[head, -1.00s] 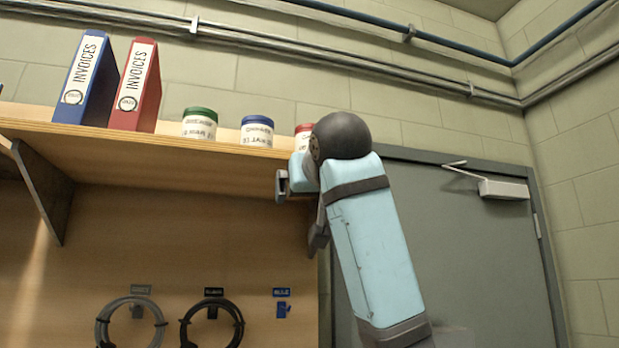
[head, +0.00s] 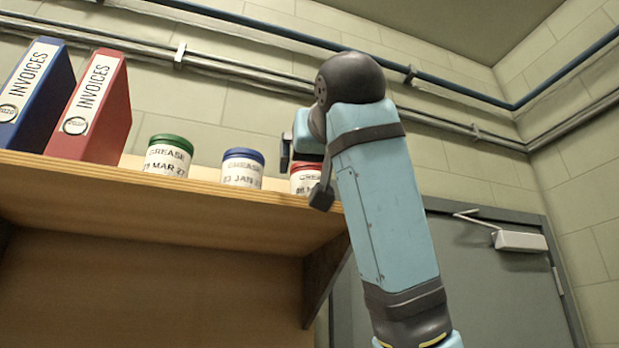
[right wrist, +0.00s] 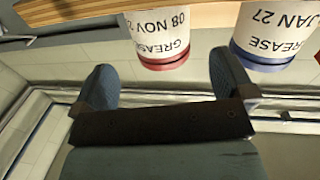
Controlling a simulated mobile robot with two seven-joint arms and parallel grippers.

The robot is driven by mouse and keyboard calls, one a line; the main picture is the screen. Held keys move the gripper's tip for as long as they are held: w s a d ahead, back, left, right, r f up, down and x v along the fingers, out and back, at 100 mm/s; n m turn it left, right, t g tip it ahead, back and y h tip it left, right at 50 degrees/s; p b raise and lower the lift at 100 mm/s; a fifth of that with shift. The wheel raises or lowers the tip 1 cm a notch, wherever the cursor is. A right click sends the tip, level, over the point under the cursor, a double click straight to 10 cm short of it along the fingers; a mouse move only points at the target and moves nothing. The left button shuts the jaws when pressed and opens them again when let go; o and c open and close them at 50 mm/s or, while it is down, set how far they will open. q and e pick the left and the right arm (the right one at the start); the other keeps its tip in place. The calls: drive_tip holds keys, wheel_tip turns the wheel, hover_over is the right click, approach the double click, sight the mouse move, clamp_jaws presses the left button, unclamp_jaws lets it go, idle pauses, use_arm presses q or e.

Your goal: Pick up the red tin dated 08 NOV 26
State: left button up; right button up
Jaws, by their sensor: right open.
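The red-lidded white grease tin (head: 303,184) stands at the right end of the wooden shelf, partly hidden behind my right gripper in the head view. In the right wrist view the red tin (right wrist: 160,38) appears upside down, its label reading GREASE and 08 NOV 2, the rest cut off. My right gripper (head: 304,170) is open and empty in front of the tin. In the right wrist view the gripper's two fingers (right wrist: 165,82) are spread wide, with the tin beyond them and roughly between them, apart from both. My left gripper is not in view.
A blue-lidded tin (head: 242,169), dated 03 JAN, stands close left of the red one. A green-lidded tin (head: 168,156) is farther left, then red (head: 92,108) and blue (head: 35,92) binders. The shelf's front edge (head: 120,174) runs below them. A grey door (head: 490,290) is at right.

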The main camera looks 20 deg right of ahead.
sight(313, 169)
drive_tip(key=shift+w+d, duration=0.15)
drive_tip(key=shift+w, duration=1)
drive_tip(key=shift+p, duration=0.3)
drive_tip(key=shift+w+r+p, duration=0.3)
drive_tip(key=shift+w+p, duration=0.45)
drive_tip(key=shift+p, duration=0.2)
drive_tip(key=w, duration=0.3)
drive_tip(key=shift+d+f+p, duration=0.2)
drive_tip(key=shift+f+p, duration=0.15)
drive_tip(key=shift+p, duration=0.05)
drive_tip(key=shift+w+d+f, duration=0.1)
drive_tip(key=shift+w, duration=0.2)
drive_tip(key=shift+s, duration=0.35)
drive_tip(key=shift+c, duration=0.7)
drive_tip(key=c, duration=0.9)
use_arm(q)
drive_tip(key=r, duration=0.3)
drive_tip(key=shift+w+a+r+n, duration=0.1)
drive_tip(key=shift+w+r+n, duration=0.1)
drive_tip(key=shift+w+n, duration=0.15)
use_arm(e)
drive_tip(key=shift+c, duration=0.2)
